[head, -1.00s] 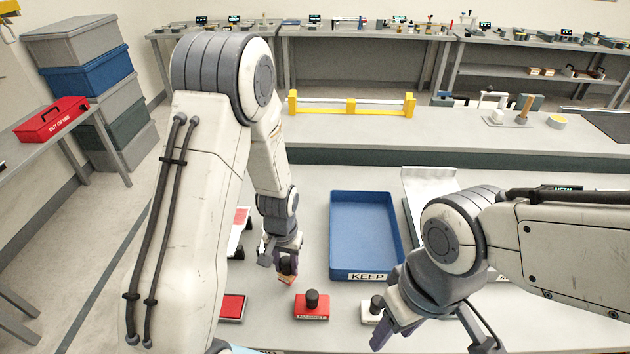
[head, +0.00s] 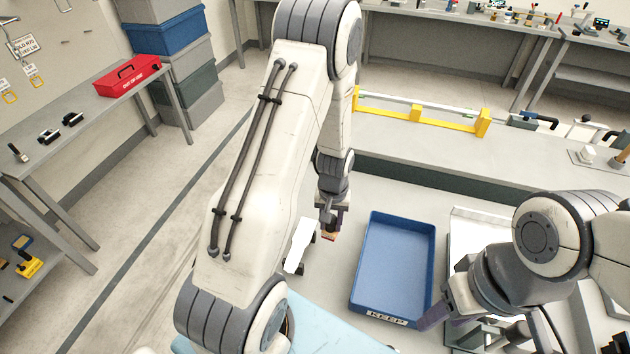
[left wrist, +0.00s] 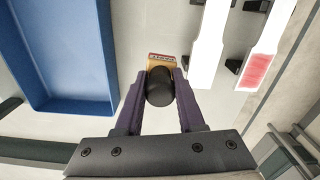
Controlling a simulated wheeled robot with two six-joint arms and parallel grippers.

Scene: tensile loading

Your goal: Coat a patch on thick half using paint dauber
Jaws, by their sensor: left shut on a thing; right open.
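My left gripper (head: 331,224) is shut on a small wooden block with a black rounded knob (left wrist: 160,87), which looks like the paint dauber; its labelled end shows beyond the fingers. Two white specimen halves lie right of it in the left wrist view. The nearer half (left wrist: 209,48) shows no coating on its visible part. The other half (left wrist: 261,62) bears a red patch. I cannot tell which is thick. A white half (head: 300,245) also shows in the head view, just left of the gripper. My right gripper (head: 440,312) is open near the tray's right front corner.
The blue KEEP tray (head: 371,300) stands right of my left gripper; its floor looks empty. Dark supports (left wrist: 235,66) sit by the white halves. A yellow-ended fixture (head: 415,113) stands on the bench behind. A red box (head: 128,80) is on a side table.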

